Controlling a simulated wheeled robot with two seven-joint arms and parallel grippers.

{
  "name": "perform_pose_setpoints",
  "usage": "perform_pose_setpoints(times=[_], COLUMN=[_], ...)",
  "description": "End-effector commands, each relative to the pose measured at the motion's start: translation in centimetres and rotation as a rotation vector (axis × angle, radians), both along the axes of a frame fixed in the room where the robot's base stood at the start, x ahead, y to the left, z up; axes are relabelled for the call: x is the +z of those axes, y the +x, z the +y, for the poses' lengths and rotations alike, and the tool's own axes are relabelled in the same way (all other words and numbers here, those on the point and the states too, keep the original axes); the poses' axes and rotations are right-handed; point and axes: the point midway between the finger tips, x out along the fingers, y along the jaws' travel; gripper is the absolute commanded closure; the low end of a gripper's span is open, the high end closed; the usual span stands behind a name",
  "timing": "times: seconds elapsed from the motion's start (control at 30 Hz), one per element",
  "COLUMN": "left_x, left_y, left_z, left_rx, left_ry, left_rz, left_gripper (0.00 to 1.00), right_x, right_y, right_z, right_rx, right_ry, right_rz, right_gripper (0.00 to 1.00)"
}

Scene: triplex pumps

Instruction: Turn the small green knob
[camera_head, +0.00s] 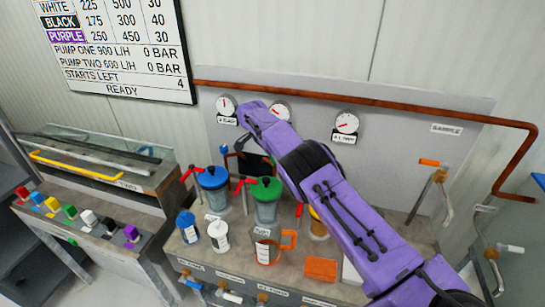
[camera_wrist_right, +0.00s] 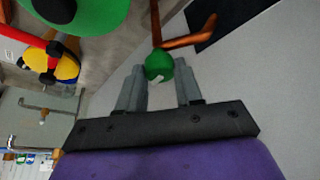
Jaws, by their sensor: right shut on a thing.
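The small green knob (camera_wrist_right: 158,65) shows in the wrist view between the grey fingertips of my right gripper (camera_wrist_right: 160,85). The gripper is shut on it, and a pale mark shows on the knob's face. In the head view my right gripper (camera_head: 238,158) is partly hidden behind the purple arm, near the back panel under the gauges. I cannot make out the knob in the head view. My left gripper is in neither view.
A blue-lidded vessel (camera_head: 213,178) and a green-lidded vessel (camera_head: 265,188), both with red handles, stand just in front of the gripper. Bottles and an orange-handled jug (camera_head: 266,250) stand nearer. A copper pipe (camera_head: 400,100) crosses the panel. Coloured blocks line the left bench.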

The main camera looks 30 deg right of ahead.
Motion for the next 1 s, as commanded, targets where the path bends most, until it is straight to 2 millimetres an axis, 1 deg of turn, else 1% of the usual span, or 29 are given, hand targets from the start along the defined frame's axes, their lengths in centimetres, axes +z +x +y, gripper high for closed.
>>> perform_pose_setpoints(times=[0.03, 0.6, 0.63, 0.67, 0.7, 1.0], left_x=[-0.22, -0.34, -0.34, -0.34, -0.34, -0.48], left_y=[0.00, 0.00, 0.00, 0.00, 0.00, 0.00], left_z=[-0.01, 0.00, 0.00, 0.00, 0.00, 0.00], left_rx=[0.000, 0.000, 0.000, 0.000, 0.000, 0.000], left_ry=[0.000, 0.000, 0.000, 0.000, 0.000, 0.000], left_rz=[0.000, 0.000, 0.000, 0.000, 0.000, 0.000], left_gripper=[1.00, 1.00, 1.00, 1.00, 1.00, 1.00], right_x=[-0.30, -0.27, -0.28, -0.27, -0.25, 0.09], right_y=[-0.10, -0.17, -0.17, -0.17, -0.15, 0.03], right_z=[-0.20, -0.19, -0.19, -0.19, -0.17, 0.13], right_rx=[-0.014, -0.041, -0.041, -0.041, -0.040, -0.038], right_ry=[-0.001, 0.000, 0.000, 0.000, 0.000, 0.001], right_rz=[0.003, 0.007, 0.007, 0.007, 0.006, 0.002], right_gripper=[0.95, 0.95, 0.55, 0.45, 0.40, 0.40])
